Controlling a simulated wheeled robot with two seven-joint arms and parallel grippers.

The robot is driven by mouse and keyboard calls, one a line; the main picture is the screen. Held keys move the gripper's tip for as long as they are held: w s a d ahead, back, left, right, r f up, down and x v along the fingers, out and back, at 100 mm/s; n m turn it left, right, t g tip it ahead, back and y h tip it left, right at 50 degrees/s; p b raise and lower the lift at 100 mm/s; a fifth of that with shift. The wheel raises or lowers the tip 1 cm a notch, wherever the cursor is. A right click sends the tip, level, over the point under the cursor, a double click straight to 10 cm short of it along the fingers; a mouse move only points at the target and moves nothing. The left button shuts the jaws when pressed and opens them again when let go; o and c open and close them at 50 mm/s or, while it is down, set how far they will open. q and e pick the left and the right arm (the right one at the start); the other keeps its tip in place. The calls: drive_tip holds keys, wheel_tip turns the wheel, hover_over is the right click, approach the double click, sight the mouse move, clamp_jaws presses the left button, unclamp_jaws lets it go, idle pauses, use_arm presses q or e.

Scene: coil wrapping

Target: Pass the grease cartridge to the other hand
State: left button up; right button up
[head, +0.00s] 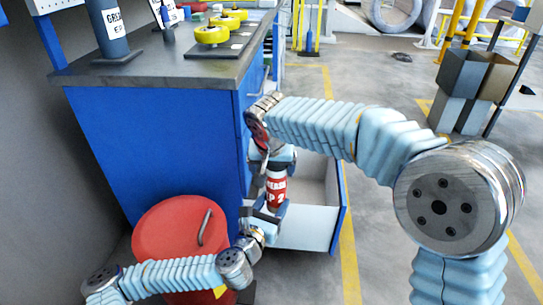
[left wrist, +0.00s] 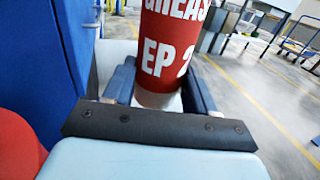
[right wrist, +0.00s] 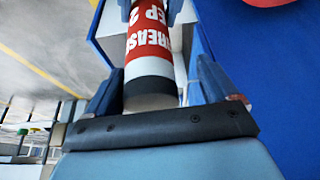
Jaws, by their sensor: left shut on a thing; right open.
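The grease cartridge (head: 276,190), red with white lettering and a white end, is upright between my two grippers in front of the open drawer. My left gripper (head: 268,212) is shut on its lower part from below. In the left wrist view the cartridge (left wrist: 172,45) stands between the blue fingers. My right gripper (head: 274,160) is open above it, pointing down. In the right wrist view the cartridge's white and dark end (right wrist: 151,85) lies between the spread fingers, with a gap visible on the right side. Contact on the left side is unclear.
A blue workbench (head: 165,140) with an open drawer (head: 300,225) stands behind the grippers. A red drum (head: 180,235) stands at lower left. Yellow wheels (head: 212,34) and a dark grease container (head: 108,30) are on the bench top. Grey bins (head: 470,85) stand at right. Floor between is clear.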

drive_tip(key=shift+x, duration=1.5)
drive_tip(key=shift+c, duration=0.5)
use_arm(q)
drive_tip(key=shift+s+d, duration=0.1)
drive_tip(key=shift+d, duration=0.05)
use_arm(e)
drive_tip(key=shift+s+a, duration=0.1)
drive_tip(key=shift+a, duration=0.1)
drive_tip(key=c, duration=1.2)
use_arm(q)
drive_tip(key=o, duration=1.5)
use_arm(e)
drive_tip(key=shift+r, duration=0.1)
drive_tip(key=shift+c, duration=0.7)
drive_tip(key=shift+d, duration=0.15)
